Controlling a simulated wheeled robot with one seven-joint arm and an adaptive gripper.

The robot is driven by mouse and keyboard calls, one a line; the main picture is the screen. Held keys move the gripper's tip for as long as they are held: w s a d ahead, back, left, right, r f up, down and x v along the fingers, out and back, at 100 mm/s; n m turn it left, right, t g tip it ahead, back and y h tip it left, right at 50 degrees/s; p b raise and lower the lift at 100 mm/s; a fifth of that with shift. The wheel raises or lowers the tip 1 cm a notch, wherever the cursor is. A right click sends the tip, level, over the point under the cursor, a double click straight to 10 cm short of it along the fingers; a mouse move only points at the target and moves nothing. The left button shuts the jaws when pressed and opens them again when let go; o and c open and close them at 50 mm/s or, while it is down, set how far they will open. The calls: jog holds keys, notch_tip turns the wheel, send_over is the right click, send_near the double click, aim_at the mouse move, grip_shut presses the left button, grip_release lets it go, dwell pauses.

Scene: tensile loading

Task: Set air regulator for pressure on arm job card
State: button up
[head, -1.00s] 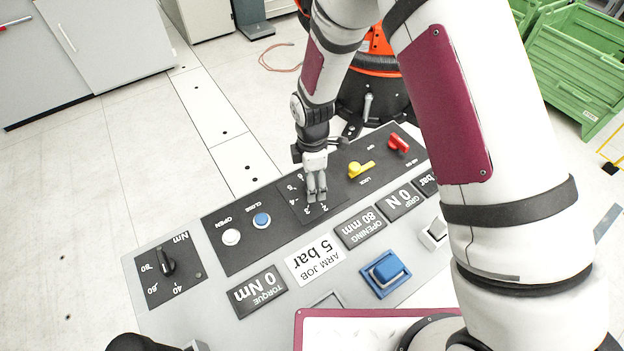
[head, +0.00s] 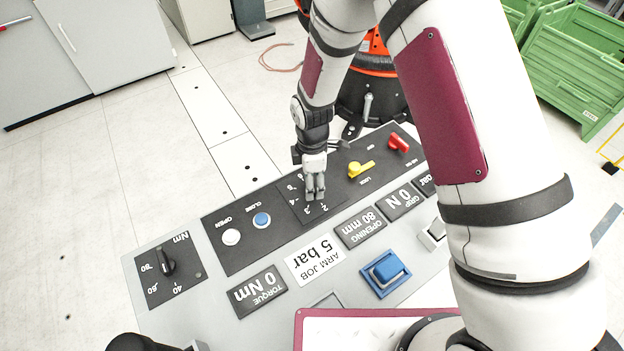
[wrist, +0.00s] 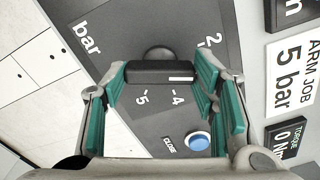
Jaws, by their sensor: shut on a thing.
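The air regulator knob (wrist: 158,72) is a dark bar on a black dial plate (wrist: 112,18) marked bar, with 2, 4 and 5 legible. A short white mark shows near the knob's right end in the wrist view; 3 is hidden there by the right finger. My gripper (wrist: 158,78) is shut on the knob, with teal pads at its two ends. In the head view my gripper (head: 315,187) covers the knob, with its fingers pointing down. The arm job card (head: 315,261) reads 5 bar, and also shows in the wrist view (wrist: 293,75).
On the same console are a white open button (head: 231,237), a blue close button (head: 262,220), a yellow lever (head: 361,169), a red knob (head: 399,143), a torque knob (head: 166,262) and a large blue button (head: 386,269). Displays sit close in front of the regulator.

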jog(key=m, duration=0.3)
jog(key=shift+m, duration=0.3)
jog(key=m, duration=0.3)
jog(key=shift+m, duration=0.3)
jog(key=m, duration=1.3)
jog(key=shift+m+p, duration=0.3)
jog(key=shift+p, duration=0.05)
jog(key=m, duration=0.5)
jog(key=shift+m+p, duration=0.3)
jog(key=shift+p, duration=0.1)
jog(key=o, duration=1.2)
jog(key=shift+c, duration=0.2)
